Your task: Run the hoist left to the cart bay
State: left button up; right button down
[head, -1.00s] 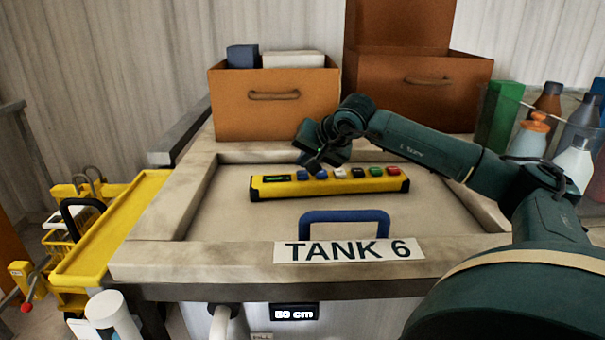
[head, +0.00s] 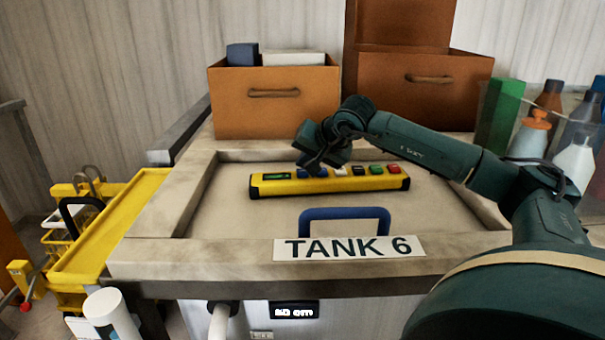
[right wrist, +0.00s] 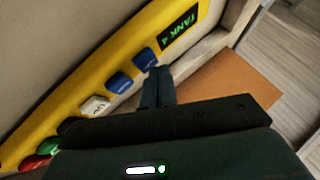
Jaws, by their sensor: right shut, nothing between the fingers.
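A yellow control pendant (head: 330,182) lies on the lid of the tank labelled TANK 6. It has a small display, two blue buttons, then white, black, green and red ones. In the right wrist view its display (right wrist: 179,32) reads TANK 4. My right gripper (head: 311,169) is shut and empty, pointing down at the blue buttons. In the right wrist view its fingertips (right wrist: 158,74) are right at the blue button (right wrist: 145,60) nearest the display; I cannot tell whether it is pressed in. I cannot make out the hoist. My left gripper is out of view.
A yellow cart-like frame (head: 112,228) with baskets stands at the left. Two brown boxes (head: 275,112) stand behind the lid, and several bottles (head: 535,130) at the right. A blue handle (head: 345,213) rises in front of the pendant.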

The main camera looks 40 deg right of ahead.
aim_at(305, 173)
jog(key=shift+f+b, duration=0.4)
jog(key=shift+f, duration=0.1)
dwell(0.7)
jog(key=shift+r, duration=0.1)
jog(key=shift+r+p, duration=0.75)
jog(key=shift+r, duration=0.05)
jog(key=shift+r+p, duration=2)
jog(key=shift+r, duration=0.5)
dwell(3.4)
